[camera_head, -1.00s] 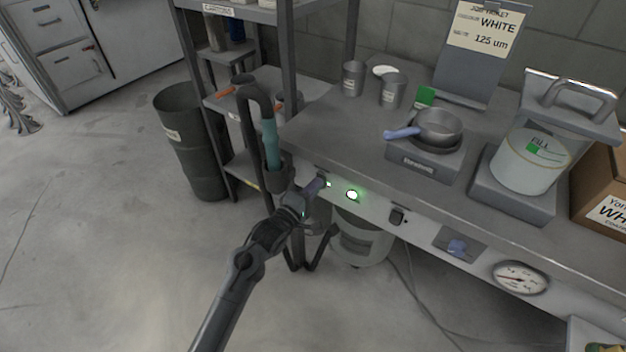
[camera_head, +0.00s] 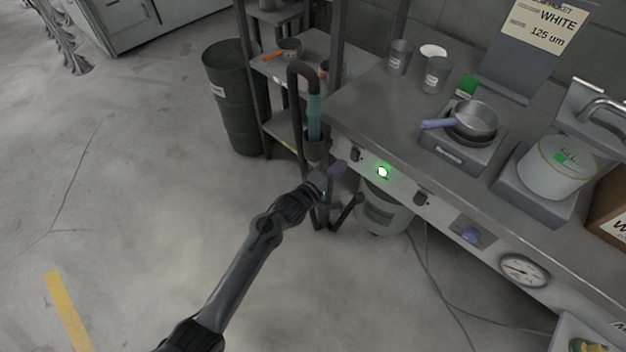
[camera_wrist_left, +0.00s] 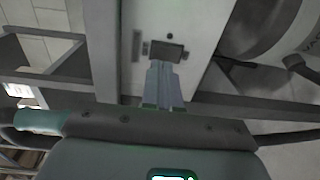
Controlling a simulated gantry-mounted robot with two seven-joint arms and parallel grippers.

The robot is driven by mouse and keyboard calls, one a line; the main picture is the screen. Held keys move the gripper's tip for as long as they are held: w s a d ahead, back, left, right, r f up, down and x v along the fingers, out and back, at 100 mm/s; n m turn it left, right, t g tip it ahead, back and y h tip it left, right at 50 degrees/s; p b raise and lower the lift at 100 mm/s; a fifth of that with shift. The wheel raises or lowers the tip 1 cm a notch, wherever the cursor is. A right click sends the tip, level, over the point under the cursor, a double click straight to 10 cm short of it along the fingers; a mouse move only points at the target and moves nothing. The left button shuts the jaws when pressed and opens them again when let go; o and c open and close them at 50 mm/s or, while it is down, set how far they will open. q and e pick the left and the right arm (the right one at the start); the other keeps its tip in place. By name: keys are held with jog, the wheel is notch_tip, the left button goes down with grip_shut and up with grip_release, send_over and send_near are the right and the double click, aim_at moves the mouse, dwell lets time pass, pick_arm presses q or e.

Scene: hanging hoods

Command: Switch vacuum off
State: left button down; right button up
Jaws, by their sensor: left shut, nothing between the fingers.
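The bench's front panel (camera_head: 453,221) carries a small black switch (camera_head: 354,154) at its left end. A green lamp (camera_head: 382,172) beside that switch is lit. A second black switch (camera_head: 421,198) sits further right. My left gripper (camera_head: 338,167) is shut and empty, just in front of and below the left switch. In the left wrist view its closed fingers (camera_wrist_left: 163,84) point at a dark switch (camera_wrist_left: 167,50) on the pale panel; I cannot tell whether they touch it. The grey vacuum drum (camera_head: 383,215) stands under the bench, partly hidden. My right gripper is not in view.
A shelf rack (camera_head: 292,68) and dark bin (camera_head: 229,100) stand behind. The floor at left is clear.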

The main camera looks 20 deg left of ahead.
pick_arm(q)
jog(key=p+v, duration=0.3)
jog(key=v, duration=0.6)
jog(key=shift+a, duration=0.15)
jog(key=shift+s, duration=0.15)
